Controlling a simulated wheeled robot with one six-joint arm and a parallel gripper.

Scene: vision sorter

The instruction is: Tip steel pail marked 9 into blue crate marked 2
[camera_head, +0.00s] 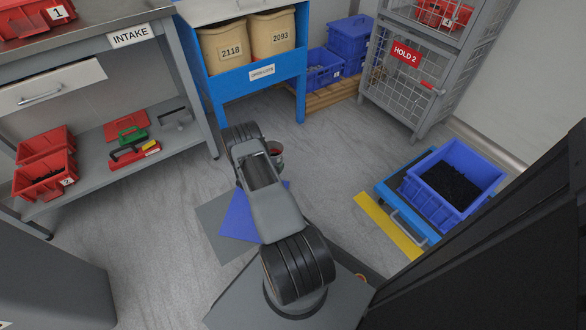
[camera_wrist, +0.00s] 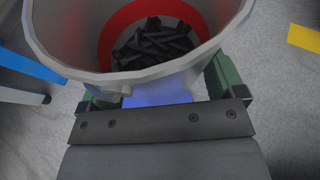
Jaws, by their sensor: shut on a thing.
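A grey steel pail (camera_wrist: 150,78) fills the top of the wrist view. It has a red band inside and dark, bolt-like pieces at its bottom. My gripper (camera_wrist: 163,92) is shut on it, with a green-padded finger at each side of its near wall. In the head view only part of the pail (camera_head: 277,150) shows beside my arm, which hides the gripper. No 9 is visible. A blue crate (camera_head: 478,160) with dark contents stands on a blue cart at the right. Other blue crates (camera_head: 325,76) stand on a pallet at the back. I cannot read a 2 on any.
A blue mat (camera_head: 238,220) lies on a grey one beneath my arm. A yellow floor strip (camera_head: 385,228) edges the blue cart (camera_head: 390,190). The intake bench (camera_head: 105,55), the blue stand (camera_head: 225,85) and the wire cage (camera_head: 395,85) border the open floor.

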